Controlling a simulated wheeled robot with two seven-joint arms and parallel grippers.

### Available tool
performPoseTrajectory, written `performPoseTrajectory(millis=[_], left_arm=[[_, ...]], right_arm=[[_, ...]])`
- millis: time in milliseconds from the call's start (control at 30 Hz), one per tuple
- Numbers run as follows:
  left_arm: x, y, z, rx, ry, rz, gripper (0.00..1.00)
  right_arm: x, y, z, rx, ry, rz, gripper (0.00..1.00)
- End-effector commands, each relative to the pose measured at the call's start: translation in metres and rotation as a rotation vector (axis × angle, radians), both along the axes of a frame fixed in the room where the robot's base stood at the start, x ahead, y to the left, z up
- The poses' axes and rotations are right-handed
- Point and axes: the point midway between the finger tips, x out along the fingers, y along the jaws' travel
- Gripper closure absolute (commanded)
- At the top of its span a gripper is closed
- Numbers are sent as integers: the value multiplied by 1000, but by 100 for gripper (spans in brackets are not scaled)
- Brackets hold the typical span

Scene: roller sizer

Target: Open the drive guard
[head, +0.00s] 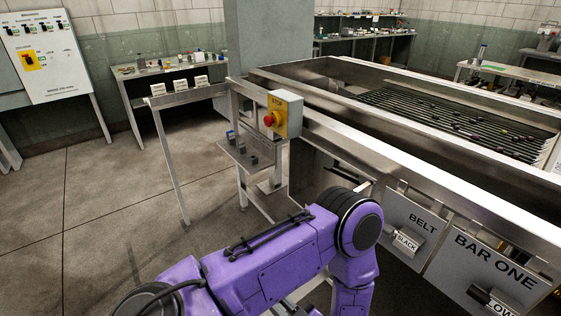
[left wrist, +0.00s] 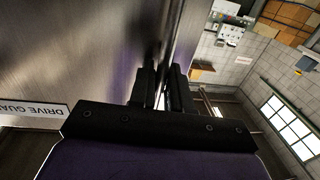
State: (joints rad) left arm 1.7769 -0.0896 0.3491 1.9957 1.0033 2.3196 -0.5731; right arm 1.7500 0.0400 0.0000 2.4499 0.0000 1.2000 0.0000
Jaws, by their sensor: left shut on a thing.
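The drive guard (left wrist: 75,50) is a brushed metal panel filling the left of the left wrist view. A white label reading "DRIVE GUA" (left wrist: 35,111), cut off by the frame edge, is on it. My left gripper (left wrist: 165,80) is at the panel's right side, its two dark fingers shut on a thin upright bar (left wrist: 171,45), which looks like the guard's handle. The contact itself is dark and partly hidden. My right gripper is in neither view.
The roller machine's metal frame (head: 400,150) runs along the right, with a yellow stop box (head: 284,114) at its corner. BELT (head: 410,222) and BAR ONE (head: 485,262) panels hang on its side. A small shelf (head: 246,152) stands left. Floor (head: 90,220) at left is clear.

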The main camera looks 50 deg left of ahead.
Motion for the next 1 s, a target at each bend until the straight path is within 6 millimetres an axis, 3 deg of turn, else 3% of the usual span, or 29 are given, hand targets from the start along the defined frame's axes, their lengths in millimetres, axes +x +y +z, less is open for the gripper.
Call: performPoseTrajectory(millis=[500,533,567,867,1000], left_arm=[[-2,-5,-1,-2,1,8,100],[-2,-5,-1,-2,1,8,79],[-2,-5,-1,-2,1,7,70],[-2,-7,-1,-1,-1,6,70],[0,-25,-3,-2,-3,2,70]], right_arm=[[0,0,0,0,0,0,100],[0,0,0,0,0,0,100],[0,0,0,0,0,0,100],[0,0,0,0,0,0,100],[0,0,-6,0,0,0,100]])
